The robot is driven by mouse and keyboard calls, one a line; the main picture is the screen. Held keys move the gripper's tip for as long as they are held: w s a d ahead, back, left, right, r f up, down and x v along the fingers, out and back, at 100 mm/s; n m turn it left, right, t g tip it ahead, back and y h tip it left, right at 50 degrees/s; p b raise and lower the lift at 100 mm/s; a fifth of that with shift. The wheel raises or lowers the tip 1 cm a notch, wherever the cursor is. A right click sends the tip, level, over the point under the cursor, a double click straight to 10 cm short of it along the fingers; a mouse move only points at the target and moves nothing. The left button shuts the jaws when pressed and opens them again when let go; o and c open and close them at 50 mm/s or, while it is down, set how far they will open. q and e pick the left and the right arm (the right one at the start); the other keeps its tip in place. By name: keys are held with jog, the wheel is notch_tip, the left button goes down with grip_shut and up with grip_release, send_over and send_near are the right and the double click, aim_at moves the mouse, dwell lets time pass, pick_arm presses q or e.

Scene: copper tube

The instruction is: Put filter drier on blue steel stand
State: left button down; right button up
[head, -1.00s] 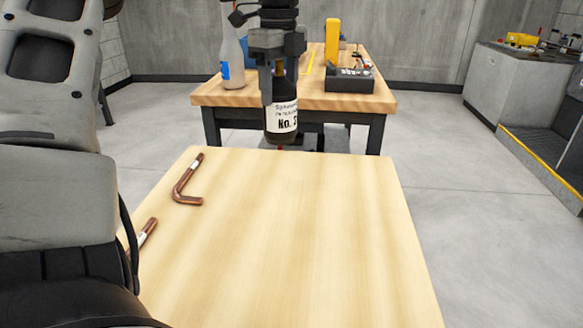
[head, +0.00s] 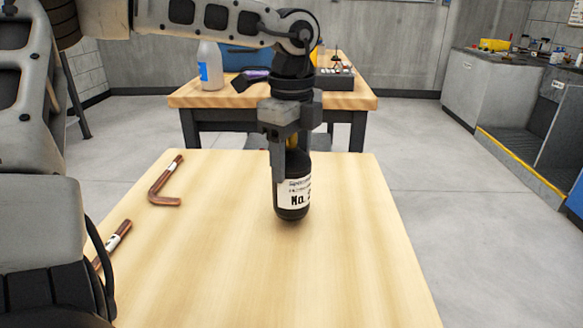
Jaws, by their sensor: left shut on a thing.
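The filter drier (head: 294,197) is a dark, rounded cylinder with a white label reading "No.". It is upright over the middle of the near wooden table. My left gripper (head: 291,165) points down and is shut on its upper part, which the fingers partly hide. A faint shadow lies under the drier; I cannot tell whether its bottom touches the table. I see no blue steel stand that I can make out for sure. My right gripper is not in view.
Two bent copper tubes, one far (head: 166,182) and one near (head: 113,243), lie along the left of the near table (head: 345,270). The back table (head: 360,104) holds a spray bottle (head: 210,67), a blue object (head: 240,58) and a dark box (head: 335,82).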

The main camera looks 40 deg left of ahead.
pick_arm(q)
jog(key=shift+f, duration=0.75)
jog(key=shift+f+b, duration=0.3)
jog(key=shift+b, duration=0.05)
jog(key=shift+c, duration=2.1)
grip_release()
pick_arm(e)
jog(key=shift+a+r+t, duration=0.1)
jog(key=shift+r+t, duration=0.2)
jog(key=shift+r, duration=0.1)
